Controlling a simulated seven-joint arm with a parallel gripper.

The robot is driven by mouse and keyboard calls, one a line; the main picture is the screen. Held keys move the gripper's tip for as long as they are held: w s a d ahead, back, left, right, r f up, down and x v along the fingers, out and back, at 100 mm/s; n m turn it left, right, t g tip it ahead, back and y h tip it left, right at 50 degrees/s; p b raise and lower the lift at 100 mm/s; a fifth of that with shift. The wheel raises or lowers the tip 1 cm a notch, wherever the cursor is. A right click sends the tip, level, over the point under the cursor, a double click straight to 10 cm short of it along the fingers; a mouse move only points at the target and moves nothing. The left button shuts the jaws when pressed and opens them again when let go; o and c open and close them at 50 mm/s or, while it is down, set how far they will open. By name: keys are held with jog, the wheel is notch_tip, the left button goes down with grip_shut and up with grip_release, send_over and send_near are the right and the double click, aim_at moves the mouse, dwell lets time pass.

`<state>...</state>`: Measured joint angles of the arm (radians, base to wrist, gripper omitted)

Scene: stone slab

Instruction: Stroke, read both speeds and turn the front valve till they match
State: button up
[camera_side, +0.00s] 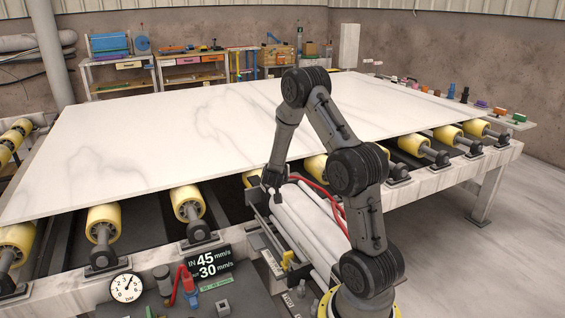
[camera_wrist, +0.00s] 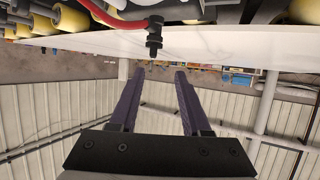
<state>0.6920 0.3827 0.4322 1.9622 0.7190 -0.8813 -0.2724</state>
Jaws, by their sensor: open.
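A black display (camera_side: 209,264) at the front reads "IN 45 mm/s" on top and "30 mm/s" below; the lower label is too small to read surely. A round bar gauge (camera_side: 127,287) stands left of it. A fitting with a red hose (camera_side: 187,280) and a blue part is between them; I cannot tell whether it is the front valve. My gripper (camera_side: 272,186) points down near the slab's front edge, left of the pale cylinders (camera_side: 305,225). In the wrist view my gripper (camera_wrist: 156,75) is open and empty, below a black fitting (camera_wrist: 155,38) with a red hose.
A large white veined slab (camera_side: 190,130) lies over yellow rollers (camera_side: 187,203) on a stone-like frame. Small coloured items line a ledge (camera_side: 490,108) at the right. Workbenches (camera_side: 190,70) stand against the back wall. Open floor (camera_side: 440,260) is at the right.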

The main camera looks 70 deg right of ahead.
jog(key=x, duration=0.8)
jog(key=s+r+x, duration=0.1)
jog(key=x, duration=0.3)
jog(key=shift+d, duration=0.65)
grip_shut()
